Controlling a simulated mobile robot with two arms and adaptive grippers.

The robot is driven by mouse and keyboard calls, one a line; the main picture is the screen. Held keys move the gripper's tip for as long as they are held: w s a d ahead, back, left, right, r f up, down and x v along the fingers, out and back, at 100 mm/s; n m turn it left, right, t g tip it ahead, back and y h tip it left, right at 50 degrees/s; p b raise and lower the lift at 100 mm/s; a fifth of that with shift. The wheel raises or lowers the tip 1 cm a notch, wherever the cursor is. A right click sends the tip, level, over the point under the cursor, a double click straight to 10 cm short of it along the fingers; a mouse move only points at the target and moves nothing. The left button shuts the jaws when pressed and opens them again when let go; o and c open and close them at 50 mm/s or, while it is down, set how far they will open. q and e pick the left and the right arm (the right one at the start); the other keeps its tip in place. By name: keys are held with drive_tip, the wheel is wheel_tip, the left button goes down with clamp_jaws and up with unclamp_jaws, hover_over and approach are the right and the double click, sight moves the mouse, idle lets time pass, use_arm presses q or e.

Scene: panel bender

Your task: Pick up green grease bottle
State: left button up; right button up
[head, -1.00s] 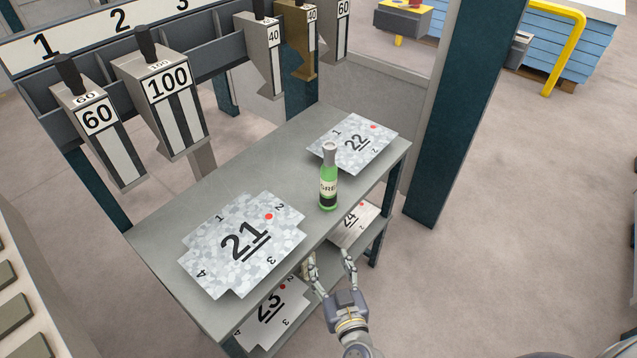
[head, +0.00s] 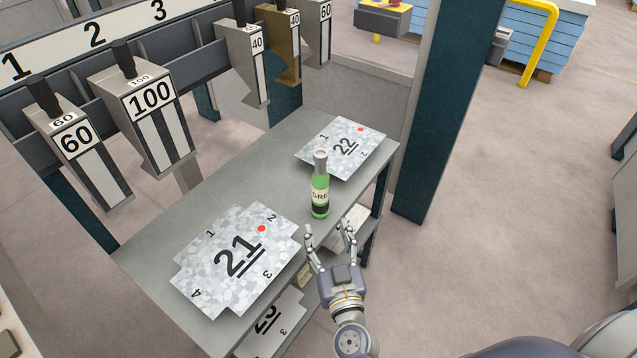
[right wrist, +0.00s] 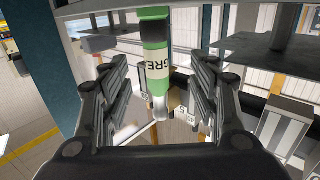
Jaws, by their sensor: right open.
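The green grease bottle (head: 320,190) stands upright on the grey table (head: 262,165), near its front edge, between the sheets marked 21 and 22. It has a grey cap and a pale label. My right gripper (head: 330,232) is open and empty at the table's front edge, just in front of the bottle and apart from it in the head view. My left gripper is not in view.
Sheet 21 (head: 237,256) lies left of the bottle and sheet 22 (head: 342,148) lies behind it. A lower shelf holds more sheets (head: 268,325). Bending tools marked 60 (head: 85,150) and 100 (head: 150,110) hang behind the table. A dark post (head: 440,120) stands right.

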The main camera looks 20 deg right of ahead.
sight(322, 198)
drive_tip(key=w, duration=0.2)
drive_tip(key=w+r, duration=0.1)
drive_tip(key=w, duration=0.1)
drive_tip(key=w+d, duration=0.1)
drive_tip(key=w, duration=0.1)
drive_tip(key=shift+d+r+p, duration=0.1)
drive_tip(key=shift+r+p, duration=0.25)
drive_tip(key=shift+w+d+f, duration=0.1)
drive_tip(key=shift+w+d, duration=0.1)
drive_tip(key=shift+w, duration=1.3)
drive_tip(key=shift+w+d+f, duration=0.1)
drive_tip(key=shift+w+d, duration=0.05)
drive_tip(key=shift+w, duration=1.35)
drive_tip(key=shift+r, duration=0.1)
drive_tip(key=c, duration=1.3)
